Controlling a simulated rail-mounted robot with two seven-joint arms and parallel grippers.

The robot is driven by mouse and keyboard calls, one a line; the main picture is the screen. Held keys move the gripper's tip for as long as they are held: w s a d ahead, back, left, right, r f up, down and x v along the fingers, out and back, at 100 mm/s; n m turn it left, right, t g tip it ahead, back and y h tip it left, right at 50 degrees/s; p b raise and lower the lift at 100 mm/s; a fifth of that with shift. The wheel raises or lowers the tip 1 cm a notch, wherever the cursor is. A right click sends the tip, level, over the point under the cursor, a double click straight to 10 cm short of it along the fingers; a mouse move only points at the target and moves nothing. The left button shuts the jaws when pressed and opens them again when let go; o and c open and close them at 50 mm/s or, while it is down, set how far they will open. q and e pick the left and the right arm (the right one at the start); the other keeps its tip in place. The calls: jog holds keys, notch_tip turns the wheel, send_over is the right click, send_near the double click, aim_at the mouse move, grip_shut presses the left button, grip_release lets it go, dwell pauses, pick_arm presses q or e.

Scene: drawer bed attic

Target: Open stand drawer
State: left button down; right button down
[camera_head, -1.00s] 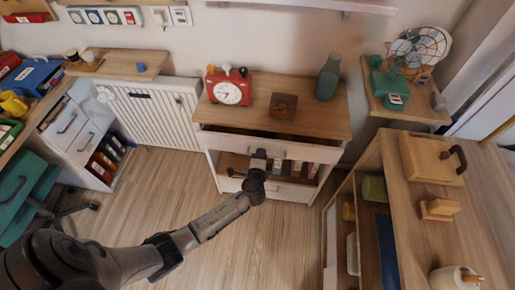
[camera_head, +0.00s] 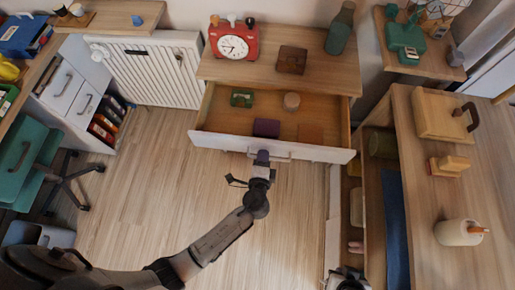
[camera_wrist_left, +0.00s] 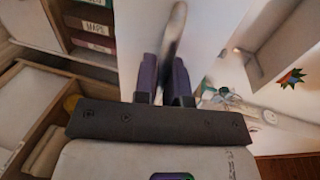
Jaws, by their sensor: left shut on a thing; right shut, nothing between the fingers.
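The stand (camera_head: 376,66) is a wooden-topped white unit against the back wall, and its top drawer (camera_head: 215,141) is pulled well out. Its white front carries a bar handle (camera_head: 283,153). My left gripper (camera_head: 262,158) is shut on that handle from the front. In the left wrist view, the two dark fingers (camera_wrist_left: 163,82) close on either side of the handle (camera_wrist_left: 175,35). Inside the drawer lie a green item (camera_head: 241,97), a tan cylinder (camera_head: 291,101), a purple box (camera_head: 266,127) and a flat brown item (camera_head: 311,132). My right gripper (camera_head: 348,279) is shut at the bottom edge, mostly cut off.
A wooden cabinet (camera_head: 430,190) stands close on the right. A teal chair (camera_head: 35,165) is at the left. The floor before the drawer is clear.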

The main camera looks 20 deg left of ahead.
pick_arm(q)
jog(key=shift+s, duration=0.1)
jog(key=c, duration=1.5)
grip_release()
jog(key=shift+o, duration=1.4)
jog(key=p+v, duration=0.1)
jog(key=v, duration=1.3)
jog(key=shift+p, duration=0.4)
jog(key=shift+d, duration=0.1)
